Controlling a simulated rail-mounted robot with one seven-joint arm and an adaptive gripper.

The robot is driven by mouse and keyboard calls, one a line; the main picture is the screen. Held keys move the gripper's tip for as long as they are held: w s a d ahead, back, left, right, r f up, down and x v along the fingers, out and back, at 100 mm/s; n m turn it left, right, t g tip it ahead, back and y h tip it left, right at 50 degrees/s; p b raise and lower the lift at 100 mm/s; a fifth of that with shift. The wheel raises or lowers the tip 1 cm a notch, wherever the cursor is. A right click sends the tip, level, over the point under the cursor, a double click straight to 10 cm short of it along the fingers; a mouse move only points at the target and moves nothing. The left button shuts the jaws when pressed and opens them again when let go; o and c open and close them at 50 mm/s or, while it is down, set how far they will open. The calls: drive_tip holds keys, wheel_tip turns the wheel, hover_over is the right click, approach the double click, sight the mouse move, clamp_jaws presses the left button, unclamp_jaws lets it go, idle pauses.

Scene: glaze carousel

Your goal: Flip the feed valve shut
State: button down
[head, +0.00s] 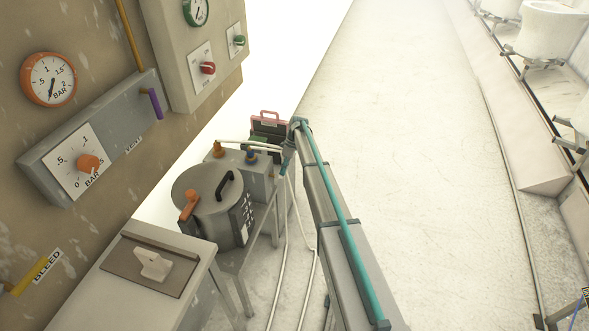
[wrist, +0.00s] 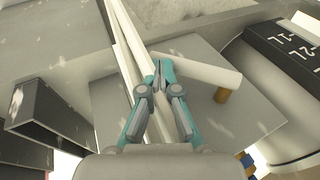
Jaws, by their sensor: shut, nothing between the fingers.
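My gripper (head: 286,162) hangs at the end of my arm, over the right side of a grey box with hoses. In the wrist view my gripper (wrist: 158,70) has its teal fingers together at the tips, with nothing held. A white hose (wrist: 195,69) ending in a brown fitting (wrist: 222,95) lies just beyond the tips; I cannot tell whether they touch it. No label clearly reads as feed. A yellow lever (head: 22,287) sits by a BLEED label at the lower left.
A lidded metal pot (head: 208,205) with an orange handle stands beside the hose box (head: 258,176). A cabinet with a white switch (head: 154,264) is nearer. A red-edged case (head: 268,124) is behind.

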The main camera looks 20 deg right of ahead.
drive_tip(key=shift+s+b+x, duration=0.2)
drive_tip(key=shift+b+x, duration=1.1)
drive_tip(key=shift+x, duration=0.1)
drive_tip(key=shift+s+a+f+b, duration=0.2)
drive_tip(key=shift+s+f+b, duration=0.2)
drive_tip(key=shift+b, duration=0.2)
drive_tip(key=shift+s+a+f+b, duration=0.2)
drive_tip(key=shift+s+f+b, duration=0.15)
drive_tip(key=shift+s+b, duration=0.15)
drive_tip(key=w+d+b, duration=0.2)
drive_tip(key=w+d, duration=0.7)
drive_tip(key=w, duration=0.1)
drive_tip(key=shift+d+r, duration=0.2)
drive_tip(key=shift+r, duration=0.2)
drive_tip(key=shift+w, duration=0.1)
